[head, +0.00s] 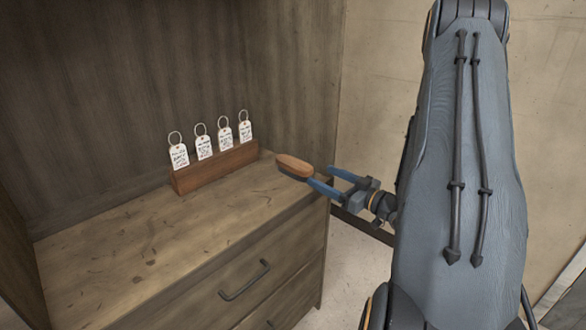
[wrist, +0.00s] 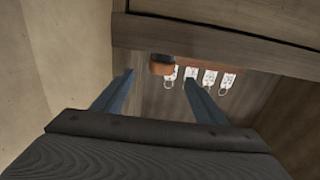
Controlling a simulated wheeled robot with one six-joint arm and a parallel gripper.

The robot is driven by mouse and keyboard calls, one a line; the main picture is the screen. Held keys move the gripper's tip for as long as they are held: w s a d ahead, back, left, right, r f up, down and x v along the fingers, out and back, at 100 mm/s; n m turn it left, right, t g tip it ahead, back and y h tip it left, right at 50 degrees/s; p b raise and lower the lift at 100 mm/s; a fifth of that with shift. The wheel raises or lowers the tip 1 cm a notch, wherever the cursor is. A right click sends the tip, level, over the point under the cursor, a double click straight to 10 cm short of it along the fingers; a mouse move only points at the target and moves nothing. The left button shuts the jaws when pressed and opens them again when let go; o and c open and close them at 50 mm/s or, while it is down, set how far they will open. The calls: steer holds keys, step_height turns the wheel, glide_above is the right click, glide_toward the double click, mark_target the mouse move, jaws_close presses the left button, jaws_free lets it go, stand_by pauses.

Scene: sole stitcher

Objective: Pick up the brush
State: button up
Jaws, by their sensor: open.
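The brush (head: 294,165) has an orange-brown wooden back with a dark underside. It lies at the right end of the dresser top, near the edge. My gripper (head: 320,175) is open and empty, to the right of the brush, its fingertips close to the brush's near end. In the wrist view the brush (wrist: 161,66) shows end-on, just beyond and between the two fingertips of my gripper (wrist: 159,77). I cannot tell whether a finger touches it.
A wooden rack (head: 216,167) with several white ring tags stands left of the brush. The wooden dresser (head: 150,240) has drawers with a dark handle (head: 245,280). A dark panel rises behind. The dresser top in front of the rack is clear.

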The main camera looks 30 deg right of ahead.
mark_target(299, 164)
steer(key=x, duration=0.5)
steer(key=shift+w+a, duration=0.25)
steer(key=shift+a, duration=0.1)
steer(key=shift+x, duration=2.75)
steer(key=shift+d, duration=0.1)
steer(key=shift+c, duration=0.5)
steer(key=c, duration=1.1)
